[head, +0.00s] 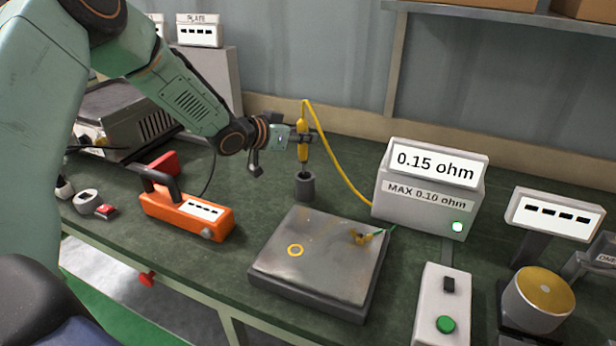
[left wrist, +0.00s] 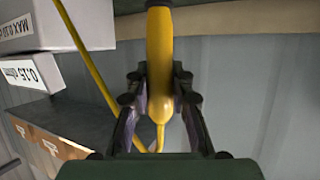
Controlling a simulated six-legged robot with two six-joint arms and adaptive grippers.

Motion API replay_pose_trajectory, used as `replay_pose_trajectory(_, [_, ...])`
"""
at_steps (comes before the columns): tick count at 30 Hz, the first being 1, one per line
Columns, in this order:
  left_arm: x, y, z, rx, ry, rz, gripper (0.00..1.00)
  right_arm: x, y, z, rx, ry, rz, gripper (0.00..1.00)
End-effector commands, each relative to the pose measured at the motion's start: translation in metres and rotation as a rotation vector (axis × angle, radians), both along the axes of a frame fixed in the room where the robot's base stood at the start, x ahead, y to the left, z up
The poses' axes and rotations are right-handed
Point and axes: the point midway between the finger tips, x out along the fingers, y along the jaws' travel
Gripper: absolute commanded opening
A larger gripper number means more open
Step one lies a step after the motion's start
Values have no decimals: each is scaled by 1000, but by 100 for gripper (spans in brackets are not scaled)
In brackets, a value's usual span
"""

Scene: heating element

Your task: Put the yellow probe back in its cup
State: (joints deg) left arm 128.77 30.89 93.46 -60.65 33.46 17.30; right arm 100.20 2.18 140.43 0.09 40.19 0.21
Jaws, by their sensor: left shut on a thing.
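The yellow probe (head: 302,140) is upright in my left gripper (head: 300,137), which is shut on it. In the left wrist view the yellow probe (left wrist: 160,60) stands between the two fingers of the left gripper (left wrist: 160,95). A yellow cable runs from the probe's top down to the grey meter. The dark grey cup (head: 305,187) stands on the green bench directly below the probe. The probe's lower end is at or just above the cup's mouth; I cannot tell whether it is inside. My right gripper is not in view.
The meter (head: 430,200) reads 0.15 ohm, right of the cup. A grey plate (head: 320,255) with a yellow ring mark lies in front. An orange tool (head: 187,213) stands to the left. A switch box (head: 441,305) and a brass-topped cylinder (head: 540,295) are at right.

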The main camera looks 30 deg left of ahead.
Motion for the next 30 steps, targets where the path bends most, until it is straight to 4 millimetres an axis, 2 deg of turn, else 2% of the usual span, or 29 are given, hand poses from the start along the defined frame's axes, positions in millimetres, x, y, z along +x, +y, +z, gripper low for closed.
replay_pose_trajectory(1, [0, 0, -13, 0, 4, 0, 0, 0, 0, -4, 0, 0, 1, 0])
replay_pose_trajectory(3, [1, -1, -23, 1, 2, -1, 0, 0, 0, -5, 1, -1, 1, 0])
replay_pose_trajectory(11, [3, -4, -42, 1, 1, -4, 0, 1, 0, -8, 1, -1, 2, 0])
replay_pose_trajectory(16, [4, -6, -67, 3, 2, -6, 0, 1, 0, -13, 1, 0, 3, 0])
replay_pose_trajectory(23, [6, -7, -71, 2, -2, -5, 0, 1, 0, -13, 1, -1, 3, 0])
replay_pose_trajectory(24, [5, -7, -71, 2, -2, -5, 22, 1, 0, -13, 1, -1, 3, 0])
replay_pose_trajectory(30, [5, -6, -71, 1, 0, -5, 39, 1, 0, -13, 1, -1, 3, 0])
